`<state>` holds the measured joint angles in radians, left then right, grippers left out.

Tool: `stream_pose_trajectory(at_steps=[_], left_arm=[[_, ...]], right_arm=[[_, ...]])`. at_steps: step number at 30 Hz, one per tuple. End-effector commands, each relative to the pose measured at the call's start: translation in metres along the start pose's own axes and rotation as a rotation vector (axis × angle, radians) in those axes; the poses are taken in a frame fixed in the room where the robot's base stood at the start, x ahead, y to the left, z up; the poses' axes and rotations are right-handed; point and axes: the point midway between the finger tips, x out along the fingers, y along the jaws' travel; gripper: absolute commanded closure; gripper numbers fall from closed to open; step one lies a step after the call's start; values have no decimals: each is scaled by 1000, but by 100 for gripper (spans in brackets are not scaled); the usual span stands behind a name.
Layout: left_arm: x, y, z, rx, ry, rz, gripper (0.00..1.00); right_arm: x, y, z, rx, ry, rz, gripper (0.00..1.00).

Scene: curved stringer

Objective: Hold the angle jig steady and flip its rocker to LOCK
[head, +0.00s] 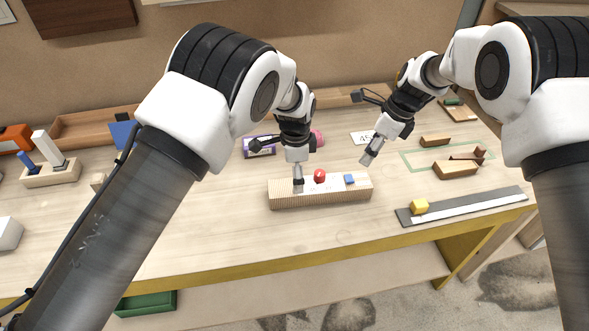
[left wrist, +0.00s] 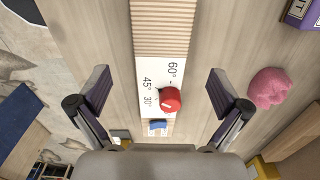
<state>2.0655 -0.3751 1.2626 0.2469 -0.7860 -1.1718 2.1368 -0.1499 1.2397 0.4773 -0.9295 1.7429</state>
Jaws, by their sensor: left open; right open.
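The angle jig (head: 335,198) is a long ribbed wooden block lying on the bench, with a red knob (head: 320,176) and a small blue rocker (head: 349,179) on top. In the left wrist view the jig (left wrist: 161,35) runs up the middle, with a white scale marked 60°, 45° and 30°, the red knob (left wrist: 169,99) and the blue rocker (left wrist: 157,125). My left gripper (head: 298,187) is open over the jig's left part; its fingers (left wrist: 159,94) stand apart on either side of it. My right gripper (head: 369,157) is open and empty, behind and right of the jig.
A card reading 45 (head: 362,138) lies behind the jig. Wooden wedges (head: 456,170) lie in and near a green outline at the right. A purple box (head: 259,147) stands behind.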

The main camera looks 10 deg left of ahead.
Motion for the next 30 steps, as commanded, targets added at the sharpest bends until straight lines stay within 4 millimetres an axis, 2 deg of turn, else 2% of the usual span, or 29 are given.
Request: stream_pose_trajectory(at_steps=[3, 9, 12, 19, 23, 24, 27, 28, 30], left_arm=[[25, 1, 1, -3, -1, 5, 0], [56, 1, 1, -3, 0, 4, 0], [63, 1, 1, -3, 0, 2, 0], [64, 1, 1, -5, 0, 2, 0], [64, 1, 1, -5, 0, 2, 46], [64, 1, 1, -5, 0, 2, 60], [64, 1, 1, -5, -1, 3, 92], [64, 1, 1, -5, -1, 3, 92], [64, 1, 1, -5, -1, 3, 92]], right_arm=[[0, 0, 0, 0, 0, 0, 58], [0, 0, 0, 0, 0, 0, 58], [0, 0, 0, 0, 0, 0, 58], [0, 0, 0, 0, 0, 0, 58], [0, 0, 0, 0, 0, 0, 58], [0, 0, 0, 0, 0, 0, 58], [0, 0, 0, 0, 0, 0, 58], [0, 0, 0, 0, 0, 0, 62], [0, 0, 0, -7, 0, 0, 87]])
